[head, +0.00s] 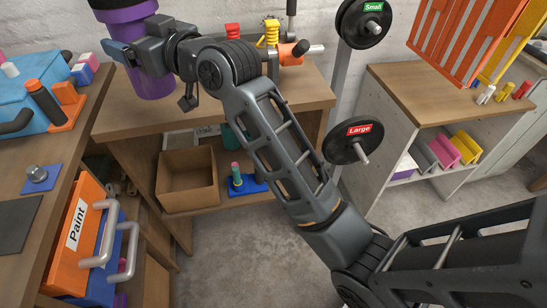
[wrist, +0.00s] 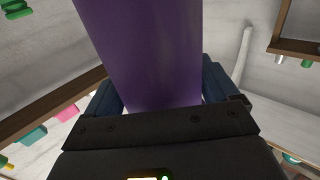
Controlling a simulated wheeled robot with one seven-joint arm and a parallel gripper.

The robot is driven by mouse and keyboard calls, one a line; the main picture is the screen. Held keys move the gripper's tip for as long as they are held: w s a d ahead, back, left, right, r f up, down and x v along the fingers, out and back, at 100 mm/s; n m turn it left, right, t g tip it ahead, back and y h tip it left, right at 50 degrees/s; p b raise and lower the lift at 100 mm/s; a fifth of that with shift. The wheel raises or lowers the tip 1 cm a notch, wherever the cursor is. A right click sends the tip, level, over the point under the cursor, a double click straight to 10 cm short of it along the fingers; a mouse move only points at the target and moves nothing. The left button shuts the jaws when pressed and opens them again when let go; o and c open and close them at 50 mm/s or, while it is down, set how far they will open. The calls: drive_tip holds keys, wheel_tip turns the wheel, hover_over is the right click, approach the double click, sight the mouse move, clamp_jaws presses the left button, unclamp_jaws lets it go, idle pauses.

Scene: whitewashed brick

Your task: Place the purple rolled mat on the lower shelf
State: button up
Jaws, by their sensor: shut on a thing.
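The purple rolled mat (head: 150,82) stands roughly upright in the head view, at the upper left, with a dark end at its top. It overlaps the back of the wooden workbench top (head: 150,122); I cannot tell whether it touches it. My gripper (head: 125,52) is shut around the mat's middle. In the wrist view the mat (wrist: 145,50) fills the space between my two blue fingers (wrist: 165,88). Under the bench is a lower shelf (head: 222,203), partly hidden by my arm.
An open cardboard box (head: 187,190) and a blue base with a pink-topped peg (head: 248,185) occupy the lower shelf. A weight stand with black discs (head: 351,140) is right of the bench. A side bench with an orange paint case (head: 78,232) is at left.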

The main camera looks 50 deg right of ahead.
drive_tip(key=shift+s+d+f, duration=0.1)
drive_tip(key=shift+s+f, duration=0.05)
drive_tip(key=shift+s, duration=0.4)
drive_tip(key=shift+s+d+f, duration=0.1)
drive_tip(key=shift+s+f, duration=0.05)
drive_tip(key=shift+s, duration=0.35)
drive_tip(key=s+f+h, duration=0.1)
drive_tip(key=s+f, duration=0.4)
drive_tip(key=f, duration=0.7)
drive_tip(key=s+f+m+h, duration=0.1)
drive_tip(key=s+f, duration=0.4)
drive_tip(key=f, duration=0.8)
drive_tip(key=s+f, duration=0.6)
drive_tip(key=f, duration=0.6)
drive_tip(key=shift+f+m+h, duration=0.15)
drive_tip(key=shift+m+h, duration=0.25)
drive_tip(key=shift+w+a, duration=0.1)
